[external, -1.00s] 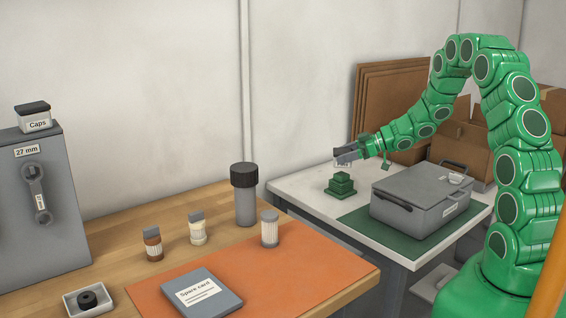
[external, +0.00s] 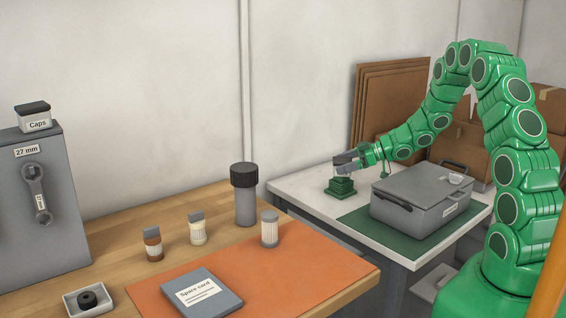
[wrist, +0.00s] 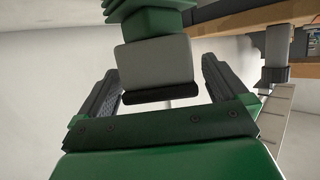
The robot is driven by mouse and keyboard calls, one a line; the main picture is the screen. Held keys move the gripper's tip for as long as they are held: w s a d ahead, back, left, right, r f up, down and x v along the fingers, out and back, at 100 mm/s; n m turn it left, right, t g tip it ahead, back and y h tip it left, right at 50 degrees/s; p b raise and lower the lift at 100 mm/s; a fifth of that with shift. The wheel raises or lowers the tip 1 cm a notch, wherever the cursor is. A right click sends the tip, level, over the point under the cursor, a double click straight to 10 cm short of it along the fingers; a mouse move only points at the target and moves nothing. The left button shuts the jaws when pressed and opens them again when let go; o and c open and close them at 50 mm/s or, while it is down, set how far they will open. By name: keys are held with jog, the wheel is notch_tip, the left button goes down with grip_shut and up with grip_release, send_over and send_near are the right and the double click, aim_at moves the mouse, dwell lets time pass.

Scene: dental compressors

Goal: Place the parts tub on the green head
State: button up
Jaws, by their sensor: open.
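The green head (external: 342,187) is a stepped, finned block on the white table at the back. My gripper (external: 346,161) is low over it, hiding its top in the external view. In the wrist view, which looks upside down, a pale grey tub (wrist: 155,63) with a dark edge (wrist: 160,93) lies between the fingers of my gripper (wrist: 160,72). The fingers are open, with a gap visible at the right one. The finned green head (wrist: 150,18) is directly beyond the tub. The tub appears to rest on it, but contact cannot be clearly seen.
A grey lidded case (external: 420,203) stands on a green mat right of the head. A dark-capped cylinder (external: 245,195) and small bottles stand on the wooden bench. A tub labelled Caps (external: 34,118) sits on a grey cabinet. Brown boards (external: 400,95) lean behind my arm.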

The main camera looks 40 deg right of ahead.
jog(key=shift+r, duration=0.1)
jog(key=shift+s+d+r, duration=0.25)
jog(key=shift+s+d, duration=0.1)
jog(key=shift+d, duration=0.05)
jog(key=v, duration=0.3)
jog(key=shift+s+d+r, duration=0.15)
jog(key=shift+s+d, duration=0.15)
notch_tip(320, 180, up, 7)
send_over(350, 160)
jog(key=s+d, duration=0.2)
